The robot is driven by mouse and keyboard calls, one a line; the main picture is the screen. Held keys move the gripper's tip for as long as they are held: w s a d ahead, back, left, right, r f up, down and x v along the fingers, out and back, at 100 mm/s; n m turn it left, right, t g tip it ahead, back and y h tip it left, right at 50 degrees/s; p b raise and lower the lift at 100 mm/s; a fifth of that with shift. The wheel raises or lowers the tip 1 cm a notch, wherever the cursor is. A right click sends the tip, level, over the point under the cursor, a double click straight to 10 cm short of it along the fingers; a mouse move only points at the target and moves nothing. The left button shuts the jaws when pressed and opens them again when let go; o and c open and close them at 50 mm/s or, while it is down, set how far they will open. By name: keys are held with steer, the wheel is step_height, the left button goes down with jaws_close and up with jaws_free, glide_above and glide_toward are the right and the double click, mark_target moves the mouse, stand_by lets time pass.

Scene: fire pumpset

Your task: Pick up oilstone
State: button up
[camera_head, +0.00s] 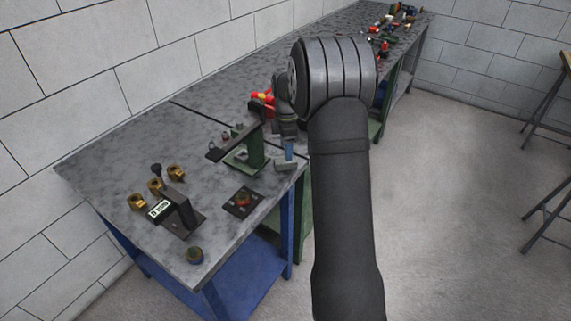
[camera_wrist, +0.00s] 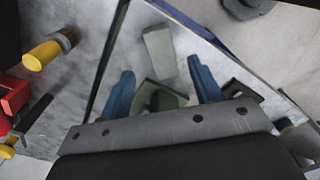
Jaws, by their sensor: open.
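The oilstone, seen as a plain light grey block (camera_wrist: 160,53), lies on the bench near its front edge. In the head view it shows as a small pale block (camera_head: 286,165) beside the green stand (camera_head: 245,157). My gripper (camera_wrist: 160,67) has two blue fingers, spread apart with nothing between the tips. The block lies just beyond the fingertips in the wrist view, roughly in line with the gap. In the head view a blue finger (camera_head: 289,149) shows just over the block, and my arm hides the rest of the gripper. I cannot tell the exact height.
The green stand, with a dark bar on top, stands close to the left. A dark plate with a reddish part (camera_head: 243,201) and several brass fittings (camera_head: 176,172) are farther left. Red and yellow items (camera_head: 262,98) lie behind the gripper. The bench edge is close.

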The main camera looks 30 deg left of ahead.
steer(key=f, duration=0.5)
steer(key=shift+s+f, duration=0.2)
steer(key=shift+f, duration=0.15)
steer(key=c, duration=1.3)
steer(key=shift+o, duration=0.2)
steer(key=shift+r, duration=0.1)
steer(key=shift+r, duration=0.1)
step_height(320, 180, up, 4)
steer(key=shift+r, duration=0.15)
steer(key=w+d+r, duration=0.2)
steer(key=d+r, duration=0.4)
steer(key=d, duration=0.5)
steer(key=shift+d+r, duration=0.25)
